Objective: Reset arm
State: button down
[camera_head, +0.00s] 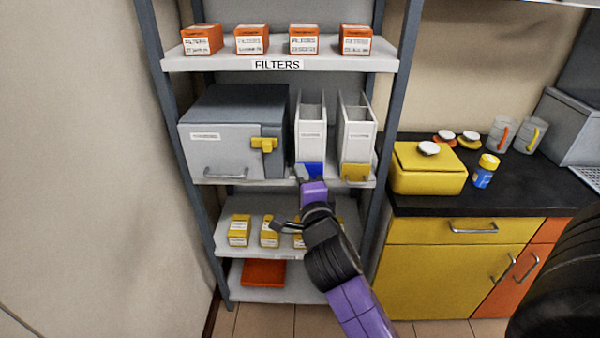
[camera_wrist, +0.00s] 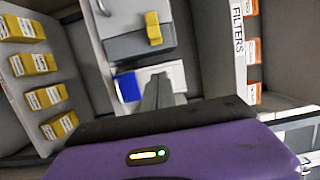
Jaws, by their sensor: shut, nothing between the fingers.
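My purple arm reaches up from the lower right of the head view to the front of the middle shelf. My gripper (camera_wrist: 158,88) shows in the wrist view as two grey fingers pressed together, with nothing between them. Its tips point toward a white holder (camera_wrist: 170,73) with a blue front piece (camera_wrist: 127,87). In the head view the holder (camera_head: 311,118) stands upright on the shelf, its blue front (camera_head: 312,169) just above my purple hand (camera_head: 313,190). The fingertips are hard to make out there. I cannot tell whether they touch the holder.
A second white holder (camera_head: 356,125) with a yellow front stands right of it. A grey box (camera_head: 225,150) with a yellow latch is to the left. Orange filter boxes (camera_head: 252,40) line the shelf above, yellow boxes (camera_head: 239,230) the one below. Shelf posts (camera_head: 395,120) flank the space.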

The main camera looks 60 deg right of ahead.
dwell(0.6)
jog(key=s+a+f+n+t+y, duration=0.15)
jog(key=a+n+t+y, duration=0.5)
jog(key=a+n, duration=1.15)
jog(key=s+a+f+n+g+y, duration=0.1)
jog(key=s+a+f+n+y, duration=0.3)
jog(key=s+a, duration=0.4)
jog(key=s+a+f+n+g+y, duration=0.1)
jog(key=s+a+f+n+y, duration=0.3)
jog(key=s, duration=0.7)
jog(key=a+n, duration=0.2)
jog(key=a, duration=0.2)
jog(key=shift+n, duration=0.3)
jog(key=shift+f, duration=0.1)
